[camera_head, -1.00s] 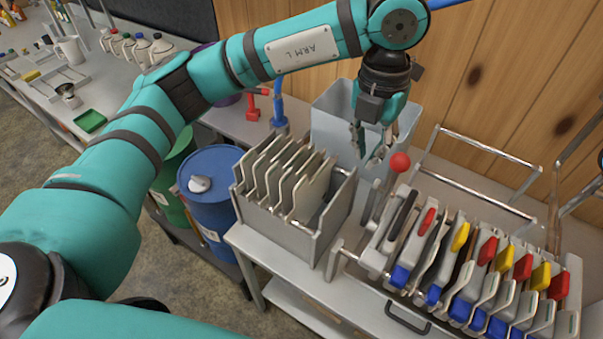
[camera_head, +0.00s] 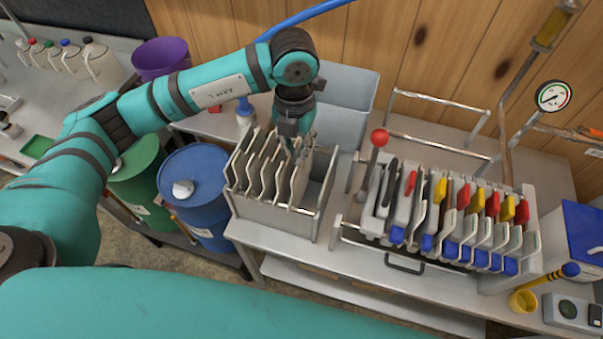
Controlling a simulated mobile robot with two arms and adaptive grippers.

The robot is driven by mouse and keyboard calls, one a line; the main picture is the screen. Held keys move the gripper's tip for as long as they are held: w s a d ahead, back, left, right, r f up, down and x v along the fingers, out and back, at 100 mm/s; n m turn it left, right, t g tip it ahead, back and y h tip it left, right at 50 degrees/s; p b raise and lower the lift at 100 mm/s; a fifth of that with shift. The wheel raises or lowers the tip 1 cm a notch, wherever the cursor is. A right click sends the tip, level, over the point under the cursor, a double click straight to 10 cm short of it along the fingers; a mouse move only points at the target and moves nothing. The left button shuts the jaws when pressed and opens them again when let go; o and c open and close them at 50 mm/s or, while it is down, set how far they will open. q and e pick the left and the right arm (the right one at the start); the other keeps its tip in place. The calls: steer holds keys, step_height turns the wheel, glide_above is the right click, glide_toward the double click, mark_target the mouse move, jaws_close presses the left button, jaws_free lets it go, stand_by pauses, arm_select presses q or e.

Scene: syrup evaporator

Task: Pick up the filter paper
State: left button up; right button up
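Several pale, upright sheets, which look like the filter papers (camera_head: 268,172), stand side by side in a grey open box (camera_head: 275,219) on the metal bench. They fill the left and middle of the box, and its right part is empty. My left gripper (camera_head: 297,148) points down at the back of the box, at the top of the rightmost sheets. Its fingertips are partly hidden by the sheets, so I cannot tell whether it is open or touching one. My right gripper is not in view.
A filter press (camera_head: 440,222) with coloured-tab plates and a red-knobbed lever (camera_head: 379,137) stands right of the box. A grey bin (camera_head: 345,112) is behind. Blue (camera_head: 200,190) and green (camera_head: 137,172) drums stand left. A gauge (camera_head: 552,96) is at right.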

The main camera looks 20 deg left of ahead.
mark_target(297, 167)
arm_select(q)
step_height(297, 167, down, 2)
steer(key=shift+d+f+p, duration=0.1)
steer(key=shift+d+p, duration=0.05)
steer(key=shift+p, duration=0.2)
step_height(297, 167, down, 4)
steer(key=p, duration=0.2)
steer(key=shift+f+p, duration=0.15)
steer(key=shift+p, duration=0.25)
steer(key=shift+w+f, duration=0.1)
steer(key=shift+f, duration=0.25)
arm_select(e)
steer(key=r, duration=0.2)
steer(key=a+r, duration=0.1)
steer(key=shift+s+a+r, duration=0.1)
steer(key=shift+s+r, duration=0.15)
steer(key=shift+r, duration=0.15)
arm_select(q)
steer(key=shift+c, duration=0.4)
jaws_close()
steer(key=shift+r, duration=0.1)
